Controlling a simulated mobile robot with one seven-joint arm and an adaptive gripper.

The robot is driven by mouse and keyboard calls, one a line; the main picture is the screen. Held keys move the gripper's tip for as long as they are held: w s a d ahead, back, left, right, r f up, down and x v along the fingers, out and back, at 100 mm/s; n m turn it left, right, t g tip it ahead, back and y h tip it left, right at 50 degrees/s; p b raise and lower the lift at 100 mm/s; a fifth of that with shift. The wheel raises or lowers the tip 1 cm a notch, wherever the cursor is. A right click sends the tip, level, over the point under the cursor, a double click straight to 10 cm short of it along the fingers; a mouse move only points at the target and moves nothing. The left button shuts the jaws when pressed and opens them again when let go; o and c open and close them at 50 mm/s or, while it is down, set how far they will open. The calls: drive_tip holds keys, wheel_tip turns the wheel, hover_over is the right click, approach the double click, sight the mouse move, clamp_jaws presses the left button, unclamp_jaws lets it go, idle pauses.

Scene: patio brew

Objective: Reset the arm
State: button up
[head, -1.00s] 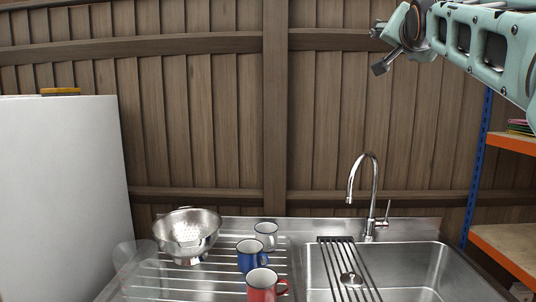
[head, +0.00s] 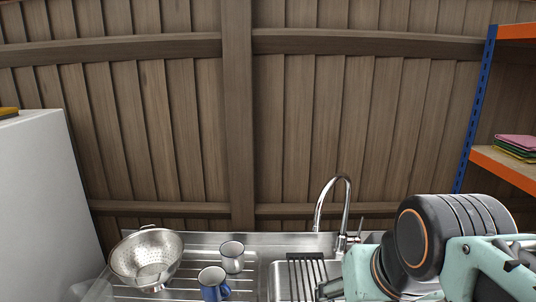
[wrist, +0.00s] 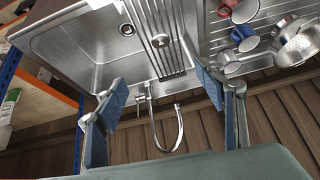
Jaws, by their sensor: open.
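My arm shows at the lower right of the head view, in front of the sink. My gripper (wrist: 160,108) is in the wrist view, its two blue-padded fingers spread wide apart with nothing between them. Past the fingers lie the steel sink (wrist: 75,55) and the curved tap (wrist: 165,125), which look upside down there. In the head view the tap (head: 333,205) stands behind the sink, left of my arm. My fingertips are mostly hidden in the head view.
A steel colander (head: 146,258), a white mug (head: 231,257) and a blue mug (head: 213,284) stand on the drainboard. A red mug (wrist: 227,6) shows in the wrist view. An orange shelf (head: 505,168) stands at right, a white panel (head: 45,205) at left. A wooden fence (head: 160,130) closes the back.

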drive_tip(key=shift+s+f+g, duration=0.3)
drive_tip(key=shift+s+f, duration=0.55)
drive_tip(key=shift+s, duration=0.15)
